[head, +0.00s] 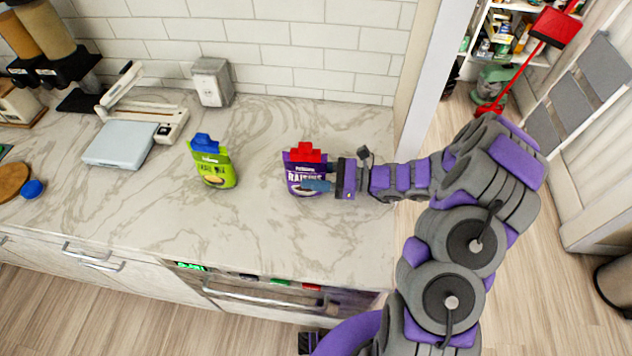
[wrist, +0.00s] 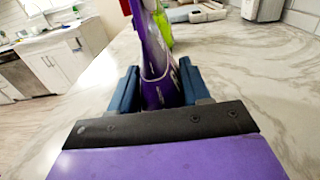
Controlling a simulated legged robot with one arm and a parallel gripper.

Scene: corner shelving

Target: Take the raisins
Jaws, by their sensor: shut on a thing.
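The raisins bag (head: 304,172) is a purple pouch with a red top, labelled "RAISINS", upright at the marble counter in the head view. My gripper (head: 318,178) reaches it from the right and is shut on it. In the wrist view the purple bag (wrist: 158,80) stands between the two blue fingers of my gripper (wrist: 158,88), its side edge facing the camera. I cannot tell whether the bag's bottom touches the counter.
A green pouch with a blue top (head: 211,165) stands left of the raisins. A scale-like device (head: 125,135) and dispensers (head: 50,45) are farther left. A doorway post (head: 420,75) rises behind my arm. Counter (head: 260,215) in front is clear.

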